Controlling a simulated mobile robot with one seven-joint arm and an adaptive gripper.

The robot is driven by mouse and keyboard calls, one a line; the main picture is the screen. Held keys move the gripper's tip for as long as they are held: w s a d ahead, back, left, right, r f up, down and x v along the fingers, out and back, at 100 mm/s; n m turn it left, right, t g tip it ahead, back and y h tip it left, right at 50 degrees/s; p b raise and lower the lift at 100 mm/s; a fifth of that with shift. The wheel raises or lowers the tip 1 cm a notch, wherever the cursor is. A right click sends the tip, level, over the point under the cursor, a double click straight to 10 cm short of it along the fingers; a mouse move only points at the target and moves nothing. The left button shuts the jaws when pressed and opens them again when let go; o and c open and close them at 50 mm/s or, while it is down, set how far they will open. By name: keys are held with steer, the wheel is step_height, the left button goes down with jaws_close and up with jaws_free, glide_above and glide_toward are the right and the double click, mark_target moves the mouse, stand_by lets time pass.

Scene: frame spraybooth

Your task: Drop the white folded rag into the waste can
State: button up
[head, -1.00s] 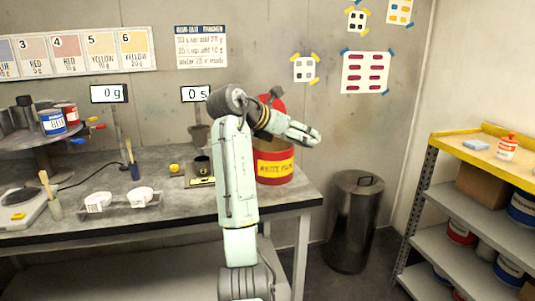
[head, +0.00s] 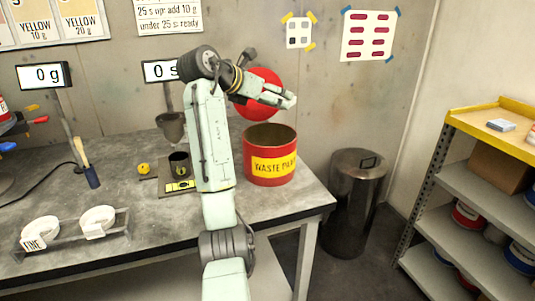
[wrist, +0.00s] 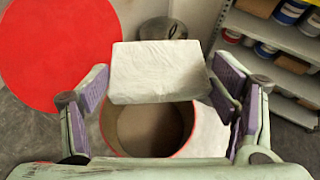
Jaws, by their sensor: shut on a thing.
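The white folded rag (wrist: 155,72) is pinched between the two purple-padded fingers of my gripper (wrist: 160,88) in the wrist view. Below it is the open mouth of a red can (wrist: 108,130); the rag covers the far part of the opening. In the head view this red can (head: 270,170), with a yellow label reading "WASTE PAI…", stands at the table's right end. My gripper (head: 290,100) is above its rim there, pointing right; I cannot make out the rag in that view.
A dark metal bin (head: 352,205) with a lid stands on the floor right of the table. A shelf (head: 480,125) with several cans is at the far right.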

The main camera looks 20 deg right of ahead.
steer(key=shift+f, duration=2.5)
steer(key=o, duration=1)
steer(key=shift+o, duration=0.2)
steer(key=v, duration=1.2)
